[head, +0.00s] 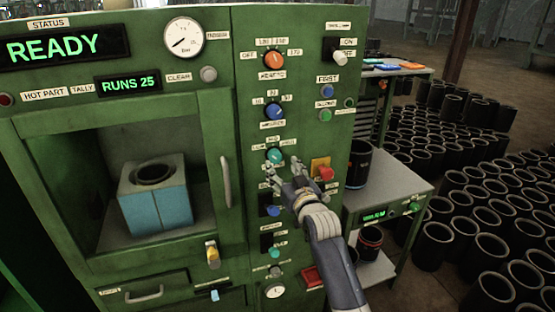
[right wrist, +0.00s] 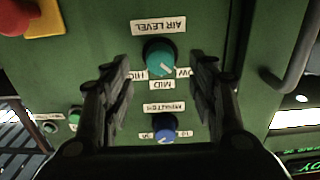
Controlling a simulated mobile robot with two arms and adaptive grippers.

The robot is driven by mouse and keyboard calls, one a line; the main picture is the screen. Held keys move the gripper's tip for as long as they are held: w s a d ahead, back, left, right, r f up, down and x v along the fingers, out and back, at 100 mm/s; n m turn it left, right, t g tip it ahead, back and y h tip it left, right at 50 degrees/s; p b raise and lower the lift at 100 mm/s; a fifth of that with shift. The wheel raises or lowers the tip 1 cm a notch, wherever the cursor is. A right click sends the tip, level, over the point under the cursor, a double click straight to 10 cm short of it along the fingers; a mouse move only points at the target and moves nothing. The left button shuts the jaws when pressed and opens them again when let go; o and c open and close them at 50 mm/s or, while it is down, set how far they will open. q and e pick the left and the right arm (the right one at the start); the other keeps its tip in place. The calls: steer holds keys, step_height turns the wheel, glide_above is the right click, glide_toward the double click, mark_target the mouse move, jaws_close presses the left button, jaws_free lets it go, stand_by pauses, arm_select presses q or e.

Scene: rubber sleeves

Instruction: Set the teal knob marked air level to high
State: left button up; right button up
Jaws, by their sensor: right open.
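The teal air level knob (head: 275,156) is on the green panel, with LOW at its left, MID above and HIGH at its right. In the right wrist view, which is turned over, the knob (right wrist: 160,57) has a white pointer slanting down and right, between MID and LOW and not at HIGH. My right gripper (head: 284,170) is open in front of the panel, just below the knob in the head view. In the right wrist view its fingers (right wrist: 160,78) stand apart on either side of the knob, with nothing between them gripped. My left gripper is not in view.
A blue knob (head: 274,111) and an orange knob (head: 273,61) are above. Another blue knob (head: 273,210) is below. A red button (head: 326,173) is close to the right of my gripper. A door handle (head: 225,182) projects at left.

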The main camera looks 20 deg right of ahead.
mark_target(277, 160)
steer(key=shift+w+a+p, duration=0.1)
steer(key=shift+w+p, duration=0.3)
steer(key=shift+w, duration=2.25)
steer(key=c, duration=1.1)
